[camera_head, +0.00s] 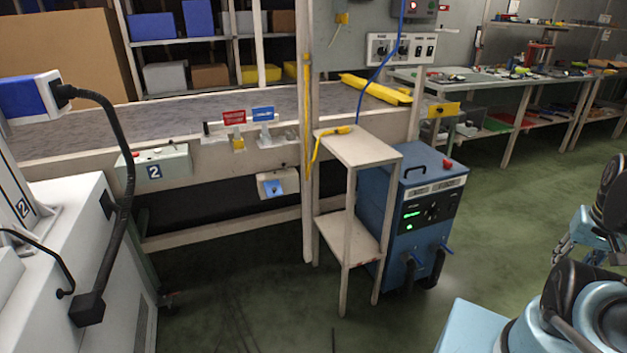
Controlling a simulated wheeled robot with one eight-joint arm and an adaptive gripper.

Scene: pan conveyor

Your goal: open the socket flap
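A small pale socket box (264,187) is fixed under the front rail of the conveyor, left of the yellow-striped post. A blue flap (277,187) is on its front and appears to lie closed over it; the fine detail is too small to tell. A yellow plug (338,131) on a cable lies on top of the narrow stand to the right of the box. My arm shows at the lower right, well away from the box. What seems to be my gripper (563,250) is partly hidden there, and its finger opening is unclear.
The narrow stand (360,148) and a blue wheeled machine (408,228) stand right of the socket box. A white cabinet (80,250) with a black cable stands at left. Green floor (250,290) is clear in front. A workbench (475,80) is at the back right.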

